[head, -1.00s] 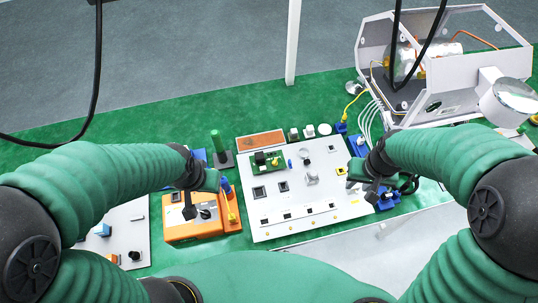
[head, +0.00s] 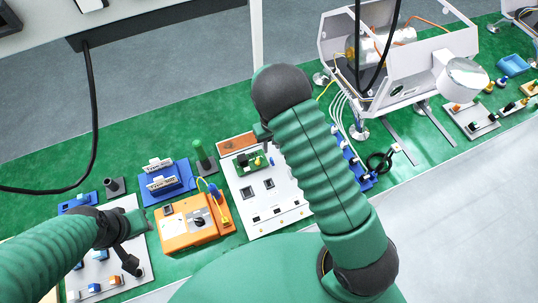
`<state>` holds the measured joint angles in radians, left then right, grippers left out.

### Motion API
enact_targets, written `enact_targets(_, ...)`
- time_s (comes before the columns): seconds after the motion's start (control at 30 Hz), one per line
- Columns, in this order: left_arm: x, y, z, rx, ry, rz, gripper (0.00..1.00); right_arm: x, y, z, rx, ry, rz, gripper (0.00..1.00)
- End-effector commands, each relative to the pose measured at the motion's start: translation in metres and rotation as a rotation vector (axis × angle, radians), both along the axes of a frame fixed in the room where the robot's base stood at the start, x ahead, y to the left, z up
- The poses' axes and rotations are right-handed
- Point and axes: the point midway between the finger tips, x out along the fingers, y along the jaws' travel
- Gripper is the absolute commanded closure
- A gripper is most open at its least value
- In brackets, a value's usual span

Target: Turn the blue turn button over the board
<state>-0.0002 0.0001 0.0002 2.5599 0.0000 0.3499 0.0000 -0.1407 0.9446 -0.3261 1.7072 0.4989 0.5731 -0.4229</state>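The green circuit board (head: 246,164) lies on the white panel (head: 250,206) in the middle of the bench. A small blue piece, apparently the blue turn button (head: 271,161), shows at the board's right edge, close to my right arm. My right arm reaches across the panel and hides its right part. My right gripper (head: 262,132) shows only in part beyond the board, near the brown tray; its fingertips are mostly hidden. My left gripper (head: 130,262) hangs over the left white panel (head: 122,281), away from the board. Its fingers are too small to judge.
An orange box (head: 190,228) with a knob stands left of the middle panel. A white-framed machine (head: 400,65) stands at the back right. A brown tray (head: 236,143) lies behind the board.

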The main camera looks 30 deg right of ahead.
Motion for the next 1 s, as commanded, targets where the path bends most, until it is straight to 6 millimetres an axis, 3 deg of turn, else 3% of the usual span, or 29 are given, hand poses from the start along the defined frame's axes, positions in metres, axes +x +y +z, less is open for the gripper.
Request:
enact_targets(0.2, 0.0, 0.0, 0.014, 0.0, 0.0, 0.0, 0.67, -0.002, 0.0, -0.054, 0.0, 0.003, -0.001, 0.69)
enact_targets(0.4, 0.0, 0.0, 0.018, 0.0, 0.0, 0.0, 0.67, -0.001, 0.0, -0.084, 0.0, 0.0, 0.0, 0.69)
enact_targets(0.73, 0.0, 0.0, 0.018, 0.0, 0.0, 0.0, 0.67, 0.0, 0.0, -0.09, 0.0, -0.002, 0.0, 0.7)
enact_targets(0.93, 0.0, 0.0, 0.018, 0.0, 0.0, 0.0, 0.67, 0.0, 0.0, -0.09, 0.0, -0.001, 0.0, 0.97)
enact_targets(1.0, 0.0, 0.0, 0.018, 0.0, 0.0, 0.0, 0.67, 0.0, 0.0, -0.09, 0.001, -0.001, 0.0, 1.0)
